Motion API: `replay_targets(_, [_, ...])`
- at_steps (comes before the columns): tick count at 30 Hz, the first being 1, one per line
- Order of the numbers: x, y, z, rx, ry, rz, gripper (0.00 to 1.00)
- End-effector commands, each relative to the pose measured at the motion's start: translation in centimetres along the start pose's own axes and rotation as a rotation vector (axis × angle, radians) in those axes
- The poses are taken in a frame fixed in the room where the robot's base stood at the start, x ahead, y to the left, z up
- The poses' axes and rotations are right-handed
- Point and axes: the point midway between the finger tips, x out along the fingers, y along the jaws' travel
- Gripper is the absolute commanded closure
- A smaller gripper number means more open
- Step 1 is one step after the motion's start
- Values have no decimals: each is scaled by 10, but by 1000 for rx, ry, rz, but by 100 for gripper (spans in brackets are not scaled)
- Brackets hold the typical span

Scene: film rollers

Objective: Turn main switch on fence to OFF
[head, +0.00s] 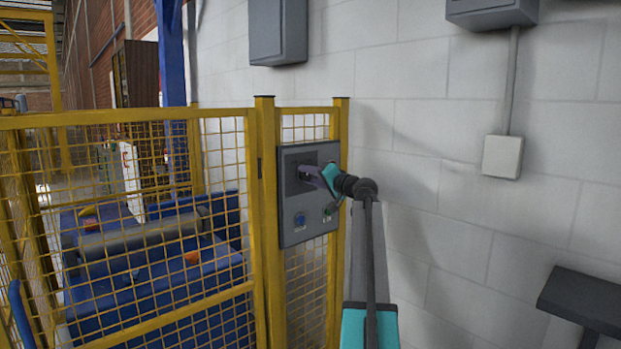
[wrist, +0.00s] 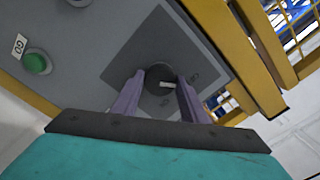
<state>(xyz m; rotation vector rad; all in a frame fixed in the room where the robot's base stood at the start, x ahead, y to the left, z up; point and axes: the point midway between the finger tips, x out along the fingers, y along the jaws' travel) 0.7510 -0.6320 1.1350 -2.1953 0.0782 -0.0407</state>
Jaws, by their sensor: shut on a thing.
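The main switch (wrist: 158,74) is a dark round knob with a white mark on a dark square plate, seen in the wrist view. It is on the grey control box (head: 295,238) mounted on the yellow fence. My gripper (wrist: 158,92) has its two purple fingers on either side of the knob, shut on it. In the head view my gripper (head: 308,173) reaches the upper part of the box from the right and hides most of the knob. Small markings on the plate are too blurred to read surely.
A green button (wrist: 36,62) labelled GO and a blue button (head: 299,219) sit lower on the box. The yellow mesh fence (head: 262,200) stands left, with blue roller machinery (head: 150,290) behind it. A white block wall (head: 430,130) is on the right.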

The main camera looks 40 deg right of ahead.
Motion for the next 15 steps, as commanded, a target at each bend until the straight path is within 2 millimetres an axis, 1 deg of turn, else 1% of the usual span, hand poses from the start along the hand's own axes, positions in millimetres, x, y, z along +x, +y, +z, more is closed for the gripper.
replay_targets(2, [0, 1, 1, -4, -3, 2, 83])
replay_targets(3, [0, 1, 1, -4, -3, 2, 57])
replay_targets(6, [0, 1, 1, -3, -3, 2, 42])
replay_targets(15, [0, 0, 0, -1, -1, 1, 42])
